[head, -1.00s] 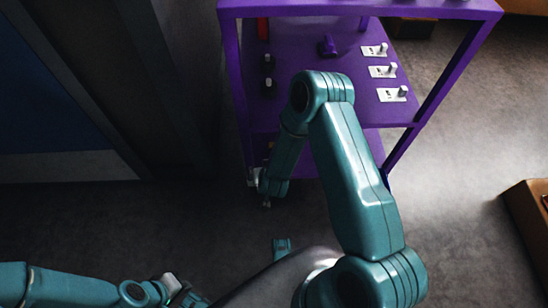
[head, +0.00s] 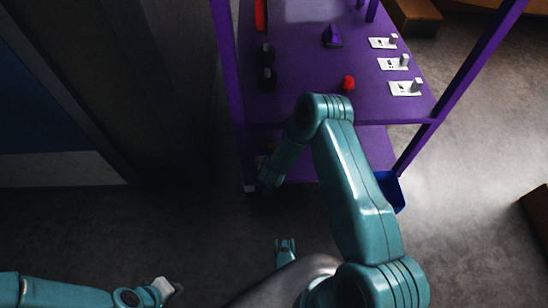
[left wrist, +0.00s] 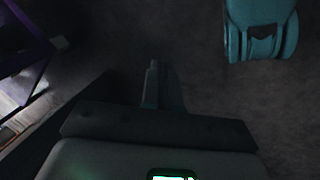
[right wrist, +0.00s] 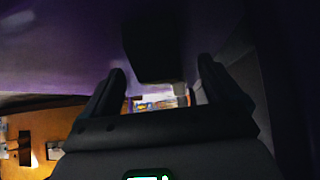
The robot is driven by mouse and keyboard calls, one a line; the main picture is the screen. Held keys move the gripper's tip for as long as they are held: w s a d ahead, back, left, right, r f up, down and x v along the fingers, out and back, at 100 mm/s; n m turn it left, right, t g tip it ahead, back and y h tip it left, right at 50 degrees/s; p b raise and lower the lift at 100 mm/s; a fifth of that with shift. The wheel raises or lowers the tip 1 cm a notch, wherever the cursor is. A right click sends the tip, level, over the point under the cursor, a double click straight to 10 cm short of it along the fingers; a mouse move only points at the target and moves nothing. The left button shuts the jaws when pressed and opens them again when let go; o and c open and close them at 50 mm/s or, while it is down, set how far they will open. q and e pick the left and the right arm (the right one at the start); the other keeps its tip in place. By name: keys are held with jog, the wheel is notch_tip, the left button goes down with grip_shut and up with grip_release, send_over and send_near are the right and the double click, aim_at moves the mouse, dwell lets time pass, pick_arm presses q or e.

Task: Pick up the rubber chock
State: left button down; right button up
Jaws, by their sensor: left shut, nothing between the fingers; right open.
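A dark block (right wrist: 155,45), possibly the rubber chock, shows in the right wrist view against a purple surface, ahead of my right gripper (right wrist: 160,78). That gripper is open, its two fingers apart to either side of the block's lower end, with nothing held. In the head view the right forearm reaches to the rack's lower level; its fingers are not clear there. Two black pieces (head: 268,76) stand on the upper purple shelf (head: 305,75); I cannot tell whether either is the chock. My left gripper (head: 172,289) is shut and empty over the floor; its closed fingers show in the left wrist view (left wrist: 151,85).
The shelf also holds a red knob-like piece (head: 348,82), a purple piece (head: 332,37), a red bar (head: 261,15) and white plates with pegs (head: 394,63). A blue bin (head: 391,190) is at the lower right. Floor in front is open.

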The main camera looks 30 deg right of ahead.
jog(key=b+x, duration=0.1)
jog(key=x, duration=0.1)
jog(key=b+x, duration=0.2)
jog(key=x, duration=0.1)
jog(key=shift+d+f+b, duration=0.15)
jog(key=shift+d+b, duration=0.15)
jog(key=shift+w, duration=0.15)
pick_arm(q)
jog(key=shift+t, duration=0.6)
jog(key=w+f, duration=0.1)
jog(key=f, duration=0.1)
jog(key=w+f, duration=0.1)
jog(key=shift+w+a+f, duration=0.3)
jog(key=shift+a, duration=0.05)
pick_arm(e)
jog(key=shift+d, duration=0.1)
jog(key=c, duration=1.2)
